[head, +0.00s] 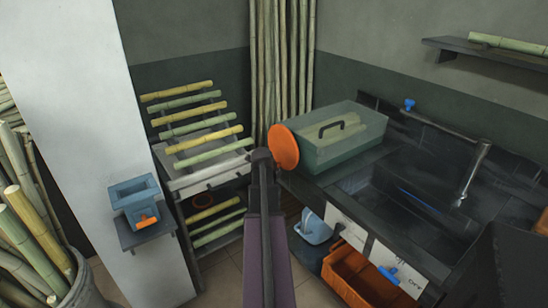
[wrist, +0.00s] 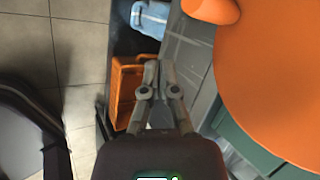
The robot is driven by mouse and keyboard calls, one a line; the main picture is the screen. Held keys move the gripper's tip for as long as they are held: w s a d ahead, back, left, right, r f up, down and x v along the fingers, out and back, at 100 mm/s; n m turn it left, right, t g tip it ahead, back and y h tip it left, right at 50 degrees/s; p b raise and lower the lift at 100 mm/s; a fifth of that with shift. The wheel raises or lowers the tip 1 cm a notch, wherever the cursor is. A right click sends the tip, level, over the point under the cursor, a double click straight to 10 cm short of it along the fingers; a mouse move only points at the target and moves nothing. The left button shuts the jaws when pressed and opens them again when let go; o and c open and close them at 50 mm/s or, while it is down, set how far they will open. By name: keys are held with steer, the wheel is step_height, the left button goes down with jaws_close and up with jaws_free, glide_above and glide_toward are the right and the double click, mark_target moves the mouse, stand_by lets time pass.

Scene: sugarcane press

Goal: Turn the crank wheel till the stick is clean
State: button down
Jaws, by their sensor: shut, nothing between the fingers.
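The orange crank wheel (head: 284,147) stands at the left end of a green see-through box (head: 362,150) on the counter. In the wrist view the orange wheel (wrist: 275,75) fills the right side, with its orange knob (wrist: 212,8) at the top. A pale stick (head: 338,142) shows dimly inside the box under the lid; I cannot tell how clean it is. My gripper (wrist: 159,68) is shut and empty, left of the wheel and apart from it in the picture. In the head view my arm hides most of the gripper.
A sink with a tap (head: 474,172) lies right of the box. A rack of cane sticks (head: 205,135) stands at the left. An orange crate (head: 362,282) and a blue jug (head: 314,228) are below the counter. A small blue device (head: 135,196) sits on a wall shelf.

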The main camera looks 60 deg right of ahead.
steer(key=s+r+m+t+y+p, duration=0.4)
steer(key=s+r+t+p, duration=0.1)
steer(key=r+p, duration=0.5)
steer(key=shift+s+d+r, duration=0.35)
steer(key=shift+d+r, duration=0.1)
steer(key=shift+r, duration=0.3)
steer(key=shift+f, duration=0.15)
steer(key=w+r+b+x, duration=0.1)
steer(key=w+b+x, duration=0.1)
steer(key=b+x, duration=0.8)
steer(key=shift+w+d+f, duration=0.7)
steer(key=shift+d+f, duration=0.1)
steer(key=shift+f, duration=0.4)
